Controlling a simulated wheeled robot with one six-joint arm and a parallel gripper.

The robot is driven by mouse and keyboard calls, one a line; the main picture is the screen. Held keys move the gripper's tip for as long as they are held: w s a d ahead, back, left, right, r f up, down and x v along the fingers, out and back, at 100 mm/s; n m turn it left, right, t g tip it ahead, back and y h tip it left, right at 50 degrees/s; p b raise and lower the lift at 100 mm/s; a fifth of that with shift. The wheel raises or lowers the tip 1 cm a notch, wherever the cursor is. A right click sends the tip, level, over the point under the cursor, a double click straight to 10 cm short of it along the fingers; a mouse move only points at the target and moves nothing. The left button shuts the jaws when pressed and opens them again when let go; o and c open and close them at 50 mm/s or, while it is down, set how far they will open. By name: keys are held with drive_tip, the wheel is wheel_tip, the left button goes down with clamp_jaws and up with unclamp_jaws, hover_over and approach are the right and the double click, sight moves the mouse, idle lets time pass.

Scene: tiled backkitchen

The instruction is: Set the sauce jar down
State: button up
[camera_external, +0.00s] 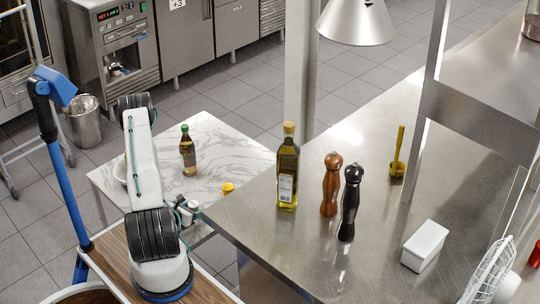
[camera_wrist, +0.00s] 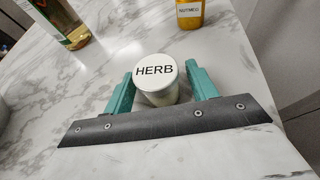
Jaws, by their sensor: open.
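A small jar (camera_wrist: 157,72) with a white lid marked HERB stands upright on the white marble table (camera_external: 232,140), as far as the wrist view shows. No label reading sauce is visible. My gripper (camera_wrist: 163,88) is open, with one teal finger on each side of the jar. The jar is between the fingers and its lower part is partly hidden. In the external view my gripper (camera_external: 187,212) is small and partly hidden beside my arm, near the front edge of the marble table.
A yellow-lidded nutmeg jar (camera_wrist: 190,12) and a dark glass bottle (camera_external: 187,152) stand beyond the gripper. The steel counter (camera_external: 320,255) to the right holds an oil bottle (camera_external: 287,175) and two mills. Bare marble lies around the HERB jar.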

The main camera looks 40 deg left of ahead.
drive_tip(key=shift+r, duration=0.2)
drive_tip(key=s+r, duration=0.2)
drive_tip(key=shift+s+d+r, duration=0.1)
drive_tip(key=shift+s+d, duration=0.05)
drive_tip(key=shift+s, duration=0.25)
wheel_tip(320, 180, up, 6)
drive_tip(key=shift+f, duration=0.1)
